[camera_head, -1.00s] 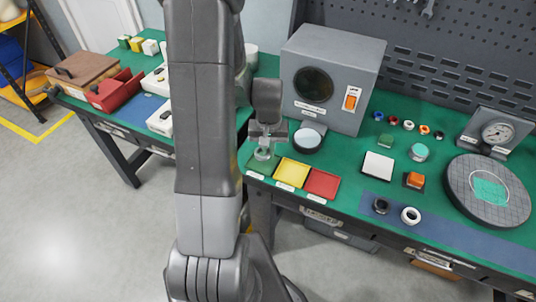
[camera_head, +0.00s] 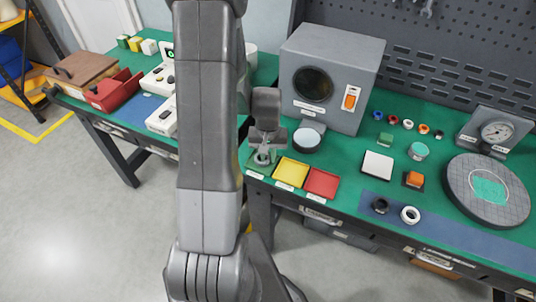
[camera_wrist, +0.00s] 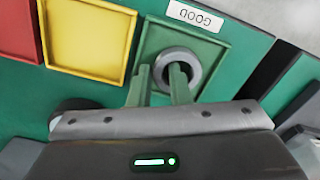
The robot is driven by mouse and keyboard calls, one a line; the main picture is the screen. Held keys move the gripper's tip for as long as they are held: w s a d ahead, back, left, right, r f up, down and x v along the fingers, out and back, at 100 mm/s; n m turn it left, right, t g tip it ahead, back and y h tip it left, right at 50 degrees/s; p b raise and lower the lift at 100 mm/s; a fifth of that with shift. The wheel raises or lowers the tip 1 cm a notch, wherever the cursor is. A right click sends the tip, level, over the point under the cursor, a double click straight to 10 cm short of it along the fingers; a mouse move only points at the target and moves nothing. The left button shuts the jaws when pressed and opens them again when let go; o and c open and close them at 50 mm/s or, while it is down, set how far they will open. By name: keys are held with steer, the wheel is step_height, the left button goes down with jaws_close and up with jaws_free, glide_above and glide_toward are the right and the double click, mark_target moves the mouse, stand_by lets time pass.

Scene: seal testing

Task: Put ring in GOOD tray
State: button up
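A grey ring (camera_wrist: 194,62) lies in the green tray labelled GOOD (camera_wrist: 215,50) in the wrist view. My gripper (camera_wrist: 159,68) is over this tray with its two fingers apart. One finger reaches into the ring's hole and the other is outside its rim, with a small gap visible beside the ring wall. In the head view my gripper (camera_head: 264,156) is low over the tray at the left end of the tray row, and hides much of the tray and ring.
A yellow tray (camera_head: 291,172) and a red tray (camera_head: 321,183) stand beside the GOOD tray. A grey box with a round dark window (camera_head: 345,62) and a round white-topped disc (camera_head: 307,139) stand behind. A black ring (camera_head: 380,205) and a white ring (camera_head: 410,214) lie on the right.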

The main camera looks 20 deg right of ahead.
mark_target(268, 157)
step_height(268, 157, up, 12)
steer(key=shift+r, duration=0.15)
stand_by(0.4)
step_height(268, 157, down, 12)
steer(key=shift+f, duration=0.1)
steer(key=shift+w+r, duration=0.1)
steer(key=shift+r, duration=0.75)
steer(key=shift+f, duration=0.15)
